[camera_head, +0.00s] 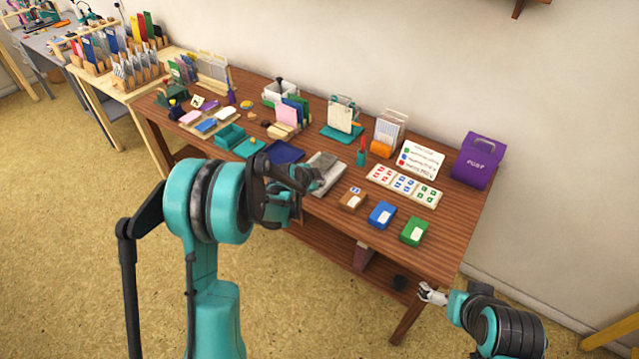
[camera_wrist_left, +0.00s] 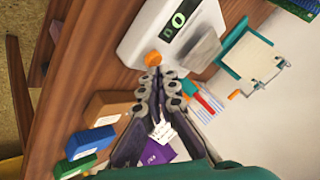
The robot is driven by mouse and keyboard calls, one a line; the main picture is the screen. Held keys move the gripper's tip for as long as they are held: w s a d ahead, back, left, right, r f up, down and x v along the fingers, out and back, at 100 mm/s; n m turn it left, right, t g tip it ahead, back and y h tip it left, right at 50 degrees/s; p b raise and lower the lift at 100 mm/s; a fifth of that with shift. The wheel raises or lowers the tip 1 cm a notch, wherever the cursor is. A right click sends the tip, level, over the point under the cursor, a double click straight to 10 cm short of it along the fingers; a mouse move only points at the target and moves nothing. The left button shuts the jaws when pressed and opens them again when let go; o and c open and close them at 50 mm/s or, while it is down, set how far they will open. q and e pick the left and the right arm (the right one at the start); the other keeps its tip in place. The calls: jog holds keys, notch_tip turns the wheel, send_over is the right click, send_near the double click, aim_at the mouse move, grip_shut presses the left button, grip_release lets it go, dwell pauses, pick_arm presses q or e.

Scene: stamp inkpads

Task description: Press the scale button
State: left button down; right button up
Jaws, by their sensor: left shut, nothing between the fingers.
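The scale (camera_head: 327,170) is a pale grey unit on the wooden table, partly hidden behind my left gripper in the head view. In the left wrist view, the scale (camera_wrist_left: 133,40) shows a lit green display (camera_wrist_left: 180,20), a grey plate (camera_wrist_left: 199,48) and a round orange button (camera_wrist_left: 152,58). My left gripper (camera_head: 312,180) is shut and empty. Its fingertips (camera_wrist_left: 163,74) appear very near the orange button in the left wrist view; I cannot tell whether they touch it. My right gripper (camera_head: 430,293) is low beside the table's right front corner, away from the scale; its opening is unclear.
Brown (camera_head: 352,200), blue (camera_head: 382,214) and green (camera_head: 414,230) boxes stand along the front edge, right of the scale. A dark blue pad (camera_head: 284,152) lies to its left. A pen cup (camera_head: 361,156) and purple bag (camera_head: 477,160) stand farther back and right.

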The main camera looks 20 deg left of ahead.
pick_arm(q)
jog(key=shift+f, duration=0.15)
jog(key=shift+f+b, duration=0.3)
jog(key=shift+b, duration=0.2)
jog(key=shift+r, duration=0.45)
jog(key=shift+r+p, duration=0.1)
jog(key=shift+p, duration=0.25)
notch_tip(320, 180, up, 6)
jog(key=p, duration=0.4)
